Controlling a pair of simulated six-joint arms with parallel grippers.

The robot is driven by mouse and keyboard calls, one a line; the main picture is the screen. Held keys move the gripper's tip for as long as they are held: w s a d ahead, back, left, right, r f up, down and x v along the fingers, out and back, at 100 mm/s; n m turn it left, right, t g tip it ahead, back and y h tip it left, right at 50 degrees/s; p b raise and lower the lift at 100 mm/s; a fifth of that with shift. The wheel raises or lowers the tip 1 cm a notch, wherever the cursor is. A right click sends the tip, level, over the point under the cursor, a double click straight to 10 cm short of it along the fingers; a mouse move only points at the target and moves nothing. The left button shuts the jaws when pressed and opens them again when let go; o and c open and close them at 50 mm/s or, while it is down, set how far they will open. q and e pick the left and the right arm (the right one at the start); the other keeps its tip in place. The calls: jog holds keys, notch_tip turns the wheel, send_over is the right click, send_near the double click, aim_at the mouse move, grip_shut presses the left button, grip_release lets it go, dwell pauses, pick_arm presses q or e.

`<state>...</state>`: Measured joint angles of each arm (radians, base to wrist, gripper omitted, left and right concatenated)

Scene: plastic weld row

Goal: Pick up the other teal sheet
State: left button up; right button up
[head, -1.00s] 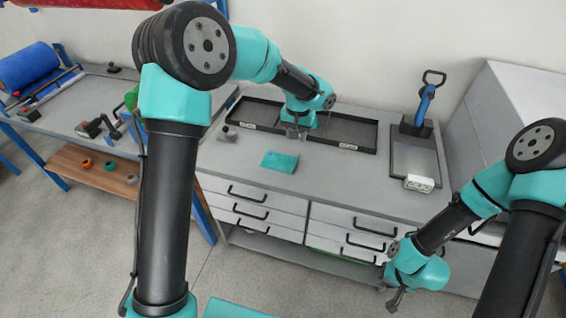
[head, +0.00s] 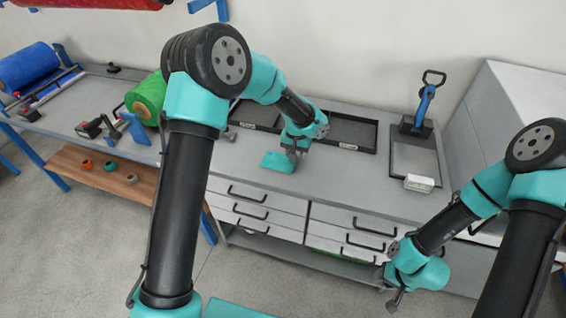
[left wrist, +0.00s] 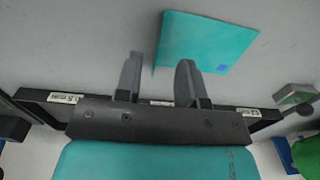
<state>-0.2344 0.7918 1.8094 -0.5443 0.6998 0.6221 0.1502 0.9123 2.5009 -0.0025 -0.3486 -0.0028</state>
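A teal sheet (head: 279,162) lies flat on the grey bench, in front of a black tray. It also shows in the left wrist view (left wrist: 205,42), with a small blue square at one corner. My left gripper (head: 292,154) is low over the bench at the sheet's far right edge. In the left wrist view its two fingers (left wrist: 160,68) are apart with nothing between them, the sheet lying just beyond them. I cannot tell its height above the bench. My right gripper (head: 396,299) hangs in front of the bench drawers, away from the sheet; its finger gap is unclear.
The black tray (head: 350,147) with labelled compartments lies at the bench's back. A blue-handled tool (head: 425,105) stands at the right by a grey plate, with a small white-green box (head: 419,183) in front. A side table at left holds a green roll (head: 150,97).

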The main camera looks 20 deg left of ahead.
aim_at(280, 160)
pick_arm(q)
notch_tip(280, 160, down, 5)
jog(key=shift+r, duration=0.1)
dwell(0.6)
grip_shut()
